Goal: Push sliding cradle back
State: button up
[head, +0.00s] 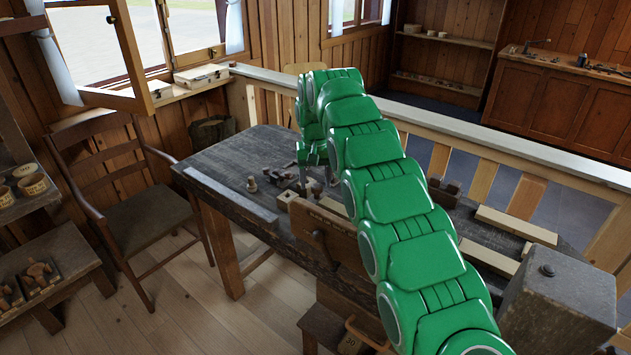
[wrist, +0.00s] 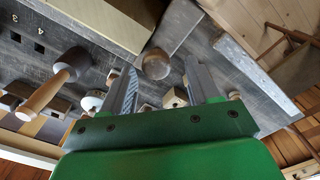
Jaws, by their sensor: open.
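My gripper (head: 316,178) is over the dark workbench (head: 236,160), pointing down, with part of it hidden behind my green arm in the head view. In the wrist view, my gripper (wrist: 163,88) shows its two grey fingers apart, with nothing clasped. A round wooden knob (wrist: 156,63) appears beyond the gap between the fingertips. A small pale block with a hole (wrist: 175,97) shows between the fingers. A small wooden block (head: 287,199) lies on the bench near the gripper in the head view. I cannot tell for sure which piece is the sliding cradle.
A turned piece with a dark head (wrist: 75,62) and pale handle lies left in the wrist view. A brown wooden board (head: 333,236) stands at the bench's front. A long grey bar (head: 230,194) lies along the front left edge. A railing (head: 480,135) runs behind.

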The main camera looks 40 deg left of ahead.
jog(key=shift+r, duration=1.15)
jog(key=s+d+r, duration=0.9)
jog(key=d+r, duration=0.1)
jog(key=shift+s+d, duration=0.15)
jog(key=shift+d, duration=0.1)
dwell(0.8)
jog(key=shift+f, duration=0.1)
dwell(0.4)
